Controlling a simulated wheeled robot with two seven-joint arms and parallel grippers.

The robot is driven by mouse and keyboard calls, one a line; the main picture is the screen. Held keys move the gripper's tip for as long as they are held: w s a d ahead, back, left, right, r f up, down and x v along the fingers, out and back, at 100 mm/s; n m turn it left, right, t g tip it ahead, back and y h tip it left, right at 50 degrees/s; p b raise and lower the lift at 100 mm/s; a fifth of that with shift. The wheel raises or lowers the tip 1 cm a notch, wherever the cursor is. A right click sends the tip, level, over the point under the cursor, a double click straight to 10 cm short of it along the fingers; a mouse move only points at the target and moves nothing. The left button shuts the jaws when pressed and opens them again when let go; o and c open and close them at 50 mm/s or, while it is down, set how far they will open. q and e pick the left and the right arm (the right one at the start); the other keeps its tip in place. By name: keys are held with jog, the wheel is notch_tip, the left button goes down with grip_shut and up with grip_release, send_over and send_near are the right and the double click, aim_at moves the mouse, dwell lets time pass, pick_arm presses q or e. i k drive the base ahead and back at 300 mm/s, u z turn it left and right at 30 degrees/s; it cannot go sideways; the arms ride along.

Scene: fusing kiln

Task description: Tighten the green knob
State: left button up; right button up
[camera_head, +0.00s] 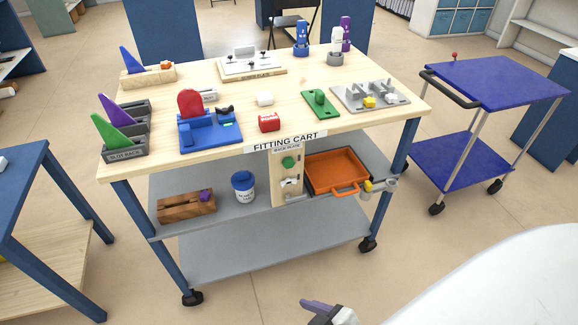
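A round green knob (289,162) sits on the upright beige panel (278,184) under the front edge of the fitting cart's top. A small label is above the knob and a white fitting is below it. I cannot tell how tight the knob is. My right gripper (316,307) shows only in part at the bottom edge, well below and apart from the knob. Its fingers are partly cut off, so I cannot tell if it is open. My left gripper is not in view.
The wooden cart top (150,108) holds a blue fixture (210,137), a red block (269,123), a green plate (320,104) and a grey plate (371,97). An orange tray (337,171) is right of the panel, a white-blue jar (244,187) left. The floor in front is clear.

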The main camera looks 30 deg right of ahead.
aim_at(288, 163)
jog(key=u, duration=1.75)
jog(key=i, duration=0.8)
jog(key=z, duration=2.35)
